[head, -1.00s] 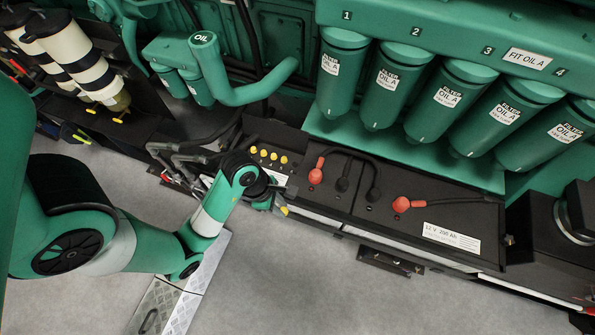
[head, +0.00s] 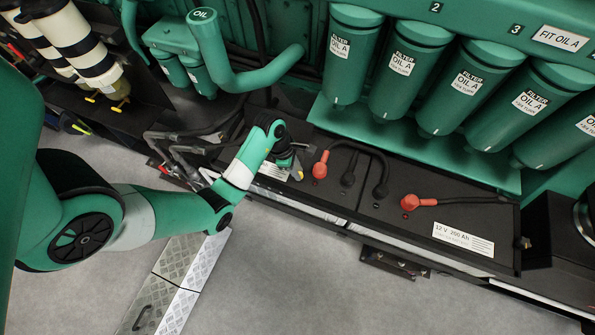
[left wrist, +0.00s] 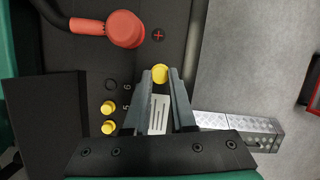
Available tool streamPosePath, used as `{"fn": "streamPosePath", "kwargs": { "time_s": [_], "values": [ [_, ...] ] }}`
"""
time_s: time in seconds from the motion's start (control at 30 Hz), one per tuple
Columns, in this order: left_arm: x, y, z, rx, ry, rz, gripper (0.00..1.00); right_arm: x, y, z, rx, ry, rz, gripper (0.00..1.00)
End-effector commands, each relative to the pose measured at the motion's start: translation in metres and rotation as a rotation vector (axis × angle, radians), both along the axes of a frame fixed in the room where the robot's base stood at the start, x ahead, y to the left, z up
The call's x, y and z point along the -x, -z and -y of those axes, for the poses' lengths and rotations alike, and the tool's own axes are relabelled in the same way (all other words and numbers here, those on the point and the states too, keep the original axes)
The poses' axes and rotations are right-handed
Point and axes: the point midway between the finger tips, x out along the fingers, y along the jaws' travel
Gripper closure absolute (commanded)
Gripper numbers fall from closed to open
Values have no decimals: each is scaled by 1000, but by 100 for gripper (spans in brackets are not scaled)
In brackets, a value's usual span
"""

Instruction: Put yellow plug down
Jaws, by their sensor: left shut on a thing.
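My left gripper (head: 297,172) is over the left end of the black battery (head: 335,200), close to a red terminal cap (head: 320,165). In the left wrist view its fingers (left wrist: 160,80) are shut on the yellow plug (left wrist: 159,73), held at the fingertips. An open round hole (left wrist: 111,85) beside the number 6 shows in the battery top, to the left of the held plug. Two other yellow plugs (left wrist: 108,107) sit in the row below that hole. I cannot tell how high the held plug is above the battery. My right gripper is not in view.
A red cap with a black cable (left wrist: 122,28) lies at the top of the left wrist view. Green oil filters (head: 408,65) hang behind the batteries. A second red terminal (head: 410,202) is further right. Grey floor (head: 310,270) in front is mostly clear.

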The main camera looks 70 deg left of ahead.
Motion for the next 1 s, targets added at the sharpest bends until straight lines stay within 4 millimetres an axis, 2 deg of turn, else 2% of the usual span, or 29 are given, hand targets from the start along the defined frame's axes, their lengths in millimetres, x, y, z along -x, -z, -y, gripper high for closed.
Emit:
{"fn": "streamPosePath", "kwargs": {
  "time_s": [0.23, 0.6, 0.63, 0.8, 1.0],
  "values": [
    [-3, 38, -4, 0, 0, 0, 100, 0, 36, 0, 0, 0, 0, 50],
    [-2, 39, -4, 0, 0, 0, 100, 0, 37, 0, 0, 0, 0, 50],
    [-2, 39, -4, 0, 0, 0, 75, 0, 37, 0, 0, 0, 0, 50],
    [-2, 38, -4, 0, 0, 0, 46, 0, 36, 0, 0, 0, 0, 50],
    [-2, 38, -4, 0, 0, 0, 46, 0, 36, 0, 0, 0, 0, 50]
  ]
}}
